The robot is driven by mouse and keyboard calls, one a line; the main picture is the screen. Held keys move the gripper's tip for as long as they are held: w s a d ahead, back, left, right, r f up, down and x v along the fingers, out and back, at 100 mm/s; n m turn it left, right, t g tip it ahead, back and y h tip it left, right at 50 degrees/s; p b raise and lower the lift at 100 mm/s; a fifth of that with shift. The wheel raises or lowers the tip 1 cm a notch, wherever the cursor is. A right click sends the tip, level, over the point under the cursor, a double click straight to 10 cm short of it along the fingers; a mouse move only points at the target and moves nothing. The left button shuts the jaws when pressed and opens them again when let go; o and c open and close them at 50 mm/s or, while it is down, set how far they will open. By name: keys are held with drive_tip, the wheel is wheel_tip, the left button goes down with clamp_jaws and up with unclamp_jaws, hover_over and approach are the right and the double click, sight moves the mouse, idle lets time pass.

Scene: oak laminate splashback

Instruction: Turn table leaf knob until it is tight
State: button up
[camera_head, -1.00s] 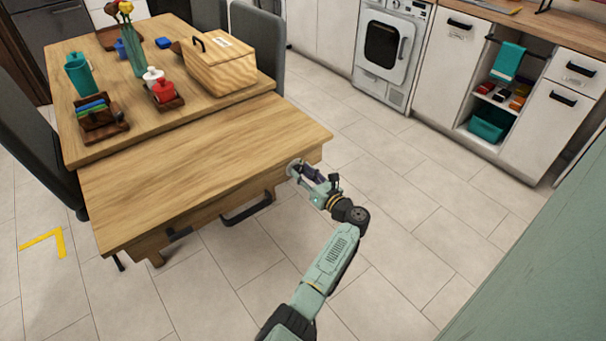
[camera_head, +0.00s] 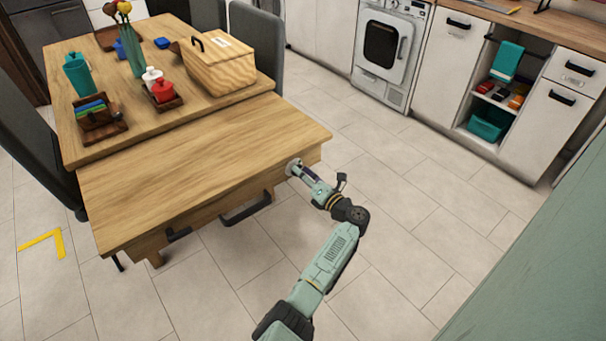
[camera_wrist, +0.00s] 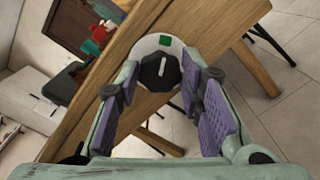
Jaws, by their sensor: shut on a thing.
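The table leaf knob (camera_wrist: 159,73) is dark and round with a pale pointer line. It sits on a pale round plate (camera_wrist: 150,43) with a green mark, on the side of the table leaf (camera_head: 200,165). In the head view the plate shows at the leaf's right end, and my gripper (camera_head: 299,169) reaches it, mostly hiding the knob. In the wrist view my gripper (camera_wrist: 160,80) has its purple-padded fingers on either side of the knob, shut on it. The pointer line points up, near the green mark; exact alignment is hard to tell.
Dark handles (camera_head: 247,212) hang under the leaf's front. The floor to the right is clear up to the white cabinets.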

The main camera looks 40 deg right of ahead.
drive_tip(key=shift+f, duration=0.1)
drive_tip(key=o, duration=1.2)
drive_tip(key=shift+c, duration=0.2)
drive_tip(key=s, duration=1.2)
